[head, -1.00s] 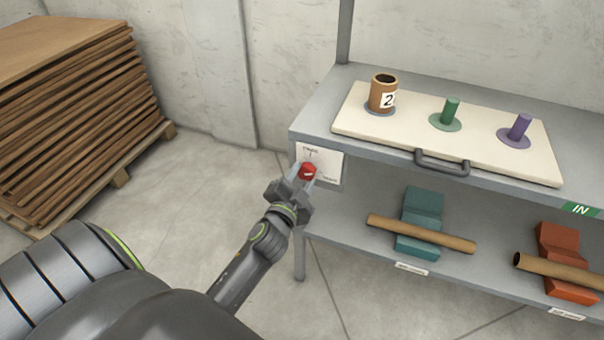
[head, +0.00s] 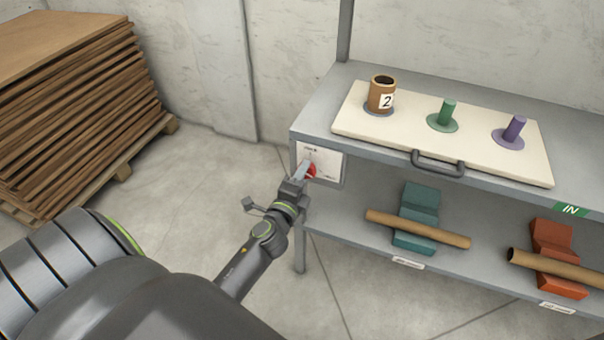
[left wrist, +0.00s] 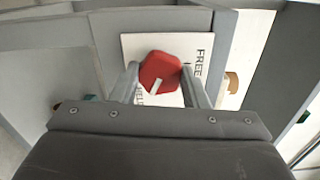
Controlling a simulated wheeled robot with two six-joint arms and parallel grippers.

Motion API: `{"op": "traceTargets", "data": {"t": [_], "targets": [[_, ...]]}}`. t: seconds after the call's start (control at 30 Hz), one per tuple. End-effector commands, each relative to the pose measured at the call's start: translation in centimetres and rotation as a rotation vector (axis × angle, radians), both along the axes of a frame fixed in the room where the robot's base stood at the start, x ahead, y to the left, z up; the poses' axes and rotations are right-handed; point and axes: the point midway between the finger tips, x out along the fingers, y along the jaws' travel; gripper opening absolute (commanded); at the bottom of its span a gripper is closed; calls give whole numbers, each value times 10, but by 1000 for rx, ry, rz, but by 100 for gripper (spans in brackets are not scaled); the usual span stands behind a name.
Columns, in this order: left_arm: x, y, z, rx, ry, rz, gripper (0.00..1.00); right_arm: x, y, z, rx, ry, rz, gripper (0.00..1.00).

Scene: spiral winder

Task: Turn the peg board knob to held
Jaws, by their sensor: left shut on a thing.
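The red knob (head: 311,171) sits on a white label plate (head: 328,160) at the front left corner of the shelf. My left gripper (head: 304,172) is shut on the knob, rolled so one finger hides part of it. In the left wrist view the red knob (left wrist: 161,70) lies between the two fingers of my left gripper (left wrist: 160,80). A white pointer mark on the knob slants to the lower left there. The plate reads FREE on the right, with a second, partly hidden word below the knob. My right gripper is out of view.
The cream peg board (head: 395,140) on the shelf top has a grey handle (head: 437,164), a brown tube marked 2 (head: 380,96), a green peg (head: 447,112) and a purple peg (head: 515,128). Tubes rest on teal and orange cradles below. Stacked boards (head: 80,110) stand at left.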

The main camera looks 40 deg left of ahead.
Motion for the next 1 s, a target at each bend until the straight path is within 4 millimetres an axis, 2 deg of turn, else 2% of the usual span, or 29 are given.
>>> {"op": "traceTargets", "data": {"t": [0.3, 0.8, 0.83, 1.0], "targets": [[0, 0, -1, 99, 27, 0, 18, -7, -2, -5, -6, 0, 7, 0], [-1, 0, -2, 119, 32, 0, 18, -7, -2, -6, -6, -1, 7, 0], [-1, 0, -2, 119, 32, 0, 43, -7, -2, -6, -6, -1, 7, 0], [0, 0, -1, 117, 30, 0, 62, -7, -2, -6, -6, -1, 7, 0]]}}
